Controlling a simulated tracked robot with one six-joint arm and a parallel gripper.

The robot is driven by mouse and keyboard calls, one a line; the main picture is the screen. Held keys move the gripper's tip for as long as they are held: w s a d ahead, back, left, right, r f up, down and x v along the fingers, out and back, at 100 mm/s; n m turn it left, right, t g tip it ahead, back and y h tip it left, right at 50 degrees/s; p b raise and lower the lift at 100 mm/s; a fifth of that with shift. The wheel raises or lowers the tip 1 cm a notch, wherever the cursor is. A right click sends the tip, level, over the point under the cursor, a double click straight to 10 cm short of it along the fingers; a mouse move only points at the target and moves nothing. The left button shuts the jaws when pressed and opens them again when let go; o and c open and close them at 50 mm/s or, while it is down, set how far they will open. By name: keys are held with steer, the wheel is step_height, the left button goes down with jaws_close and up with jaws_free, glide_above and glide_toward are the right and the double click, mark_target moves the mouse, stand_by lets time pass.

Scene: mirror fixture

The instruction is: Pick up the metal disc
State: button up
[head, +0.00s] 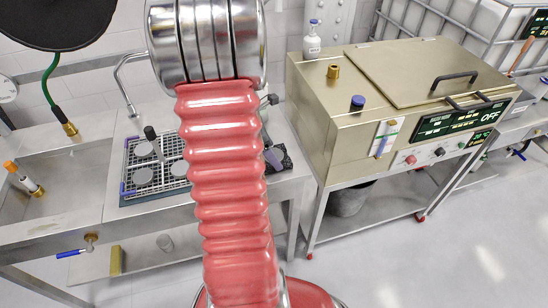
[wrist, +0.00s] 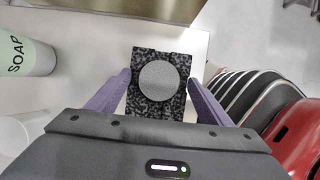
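In the wrist view a round grey metal disc (wrist: 163,83) lies on a dark speckled block (wrist: 150,58). My gripper (wrist: 160,77) is open, with its purple fingers to the left and right of the block and disc. There is nothing held between them; I cannot tell how high the fingertips are above the disc. In the head view my red arm hides most of the gripper, and one purple finger shows beside the speckled block (head: 287,162). The disc on that block is not visible there.
A wire rack tray (head: 128,190) with several grey round pieces and a dark-handled tool sits left of my arm. A sink (head: 60,180) is farther left. A large metal bath (head: 310,100) stands right. In the wrist view a soap container (wrist: 30,55) stands left.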

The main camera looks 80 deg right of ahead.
steer(key=c, duration=1.2)
step_height(320, 180, up, 10)
stand_by(0.7)
